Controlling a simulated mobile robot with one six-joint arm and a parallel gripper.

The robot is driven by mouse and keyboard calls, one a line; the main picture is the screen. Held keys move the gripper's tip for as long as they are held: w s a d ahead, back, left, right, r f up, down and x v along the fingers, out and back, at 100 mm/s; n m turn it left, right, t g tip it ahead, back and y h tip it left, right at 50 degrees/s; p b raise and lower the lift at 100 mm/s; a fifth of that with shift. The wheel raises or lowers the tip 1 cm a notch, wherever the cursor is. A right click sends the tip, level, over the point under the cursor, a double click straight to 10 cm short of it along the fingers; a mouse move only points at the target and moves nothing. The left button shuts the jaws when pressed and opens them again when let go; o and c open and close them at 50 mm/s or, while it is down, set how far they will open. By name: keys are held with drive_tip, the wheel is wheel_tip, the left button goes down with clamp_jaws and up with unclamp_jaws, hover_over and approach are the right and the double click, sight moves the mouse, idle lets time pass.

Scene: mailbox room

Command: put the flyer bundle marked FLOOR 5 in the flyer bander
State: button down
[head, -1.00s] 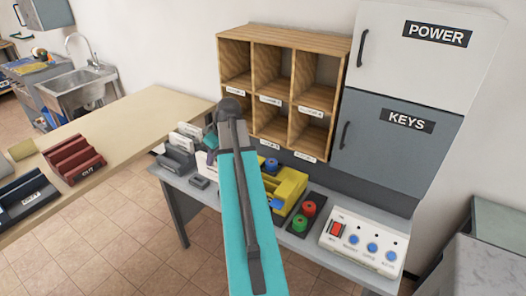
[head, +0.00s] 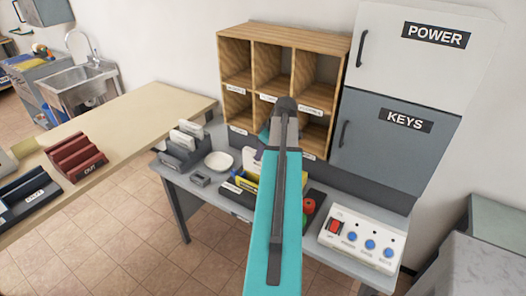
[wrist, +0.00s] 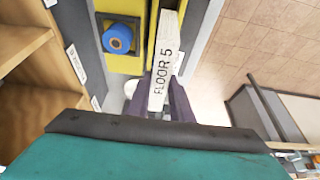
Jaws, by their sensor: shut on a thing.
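The flyer bundle marked FLOOR 5 (wrist: 160,75) is a white, narrow block in the wrist view, its label facing the camera. My gripper (wrist: 165,100) has purple fingers shut on its lower end. The yellow flyer bander (wrist: 133,66) with a blue knob (wrist: 118,39) lies beside and beyond the bundle in the wrist view; I cannot tell whether they touch. In the head view, my arm hides most of the bander, with a yellow part (head: 246,180) left of the arm. A white block (head: 251,160) shows there beside my gripper.
A grey rack (head: 182,158) with white bundles, a white dish (head: 219,160) and a small grey item (head: 200,180) stand left on the grey desk. A white button panel (head: 363,240) is at right. Wooden pigeonholes (head: 248,105) rise behind.

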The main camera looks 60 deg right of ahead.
sight(261, 160)
drive_tip(key=shift+f+b, duration=0.9)
drive_tip(key=shift+f, duration=1)
drive_tip(key=shift+f+b, duration=0.3)
drive_tip(key=shift+f, duration=0.05)
drive_tip(key=shift+f+b, duration=0.75)
drive_tip(key=shift+f, duration=0.55)
drive_tip(key=shift+f, duration=0.1)
drive_tip(key=shift+f+b, duration=0.8)
drive_tip(key=shift+f, duration=0.45)
drive_tip(key=c, duration=1.5)
unclamp_jaws()
